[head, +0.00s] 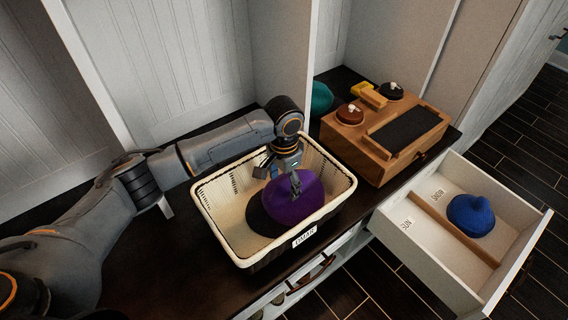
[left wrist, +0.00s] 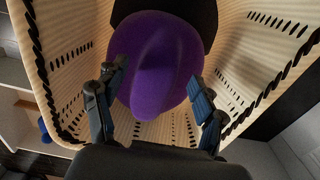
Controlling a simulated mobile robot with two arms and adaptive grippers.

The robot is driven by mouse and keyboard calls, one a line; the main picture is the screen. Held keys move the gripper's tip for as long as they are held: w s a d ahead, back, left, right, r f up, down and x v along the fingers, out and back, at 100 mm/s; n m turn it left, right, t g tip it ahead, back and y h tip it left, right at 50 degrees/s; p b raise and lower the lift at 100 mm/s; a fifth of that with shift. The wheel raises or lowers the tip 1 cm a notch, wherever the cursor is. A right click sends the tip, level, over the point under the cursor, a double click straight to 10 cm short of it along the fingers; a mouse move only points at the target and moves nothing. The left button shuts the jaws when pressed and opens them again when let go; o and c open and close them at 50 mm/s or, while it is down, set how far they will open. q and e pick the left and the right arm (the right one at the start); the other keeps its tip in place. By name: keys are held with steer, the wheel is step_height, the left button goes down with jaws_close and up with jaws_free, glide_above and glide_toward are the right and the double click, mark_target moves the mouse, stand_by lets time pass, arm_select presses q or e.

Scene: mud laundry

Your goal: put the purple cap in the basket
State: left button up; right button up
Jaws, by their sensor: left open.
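The purple cap (head: 293,199) is inside the cream basket (head: 219,213), which stands on the dark bench with a name label on its front. My left gripper (head: 295,182) reaches down into the basket over the cap. In the left wrist view the cap (left wrist: 155,65) lies between and just beyond the spread fingers (left wrist: 158,105); the basket walls (left wrist: 259,60) surround it. The fingers are open, and I cannot tell whether they touch the cap. The cap's dark brim shows at its left in the head view. My right gripper is not in view.
A wooden box (head: 378,153) with small lidded pots and a yellow block stands right of the basket. A teal item (head: 321,98) lies behind it. An open white drawer (head: 515,262) holds a blue cap (head: 470,215) beside a wooden divider. The bench's front edge is close to the basket.

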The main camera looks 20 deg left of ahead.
arm_select(q)
step_height(320, 180, up, 9)
steer(key=p, duration=0.1)
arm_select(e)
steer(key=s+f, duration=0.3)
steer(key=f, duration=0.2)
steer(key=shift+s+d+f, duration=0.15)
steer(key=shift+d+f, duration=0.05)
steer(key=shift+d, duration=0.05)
arm_select(q)
steer(key=shift+r, duration=0.1)
